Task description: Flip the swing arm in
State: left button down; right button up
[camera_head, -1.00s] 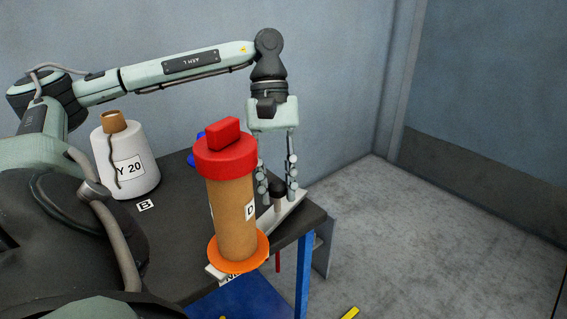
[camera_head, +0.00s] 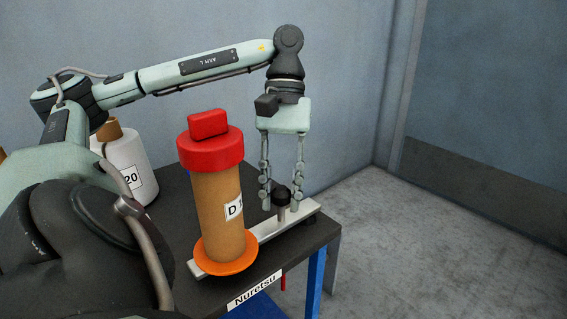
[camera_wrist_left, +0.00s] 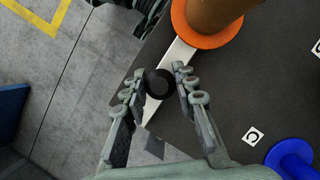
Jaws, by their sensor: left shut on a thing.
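The swing arm (camera_head: 270,231) is a pale flat bar on the dark table, with a black knob (camera_head: 282,195) near its right end. A brown tube (camera_head: 219,204) with a red cap and an orange base stands upright at its other end, and bears a label starting with "D". My left gripper (camera_head: 282,205) points down and is shut on the black knob. In the left wrist view, its fingers (camera_wrist_left: 157,95) stand on either side of the knob, and the bar (camera_wrist_left: 178,56) runs up to the orange base. My right gripper is not in view.
The table (camera_head: 320,232) has a "Nuretsu" label (camera_head: 254,288) on its front edge. A blue round item (camera_wrist_left: 291,158) shows in the left wrist view. Right of the table is open floor.

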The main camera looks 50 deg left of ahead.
pick_arm(q)
jog(key=shift+a, duration=0.1)
dwell(0.3)
jog(key=c, duration=1.2)
grip_release()
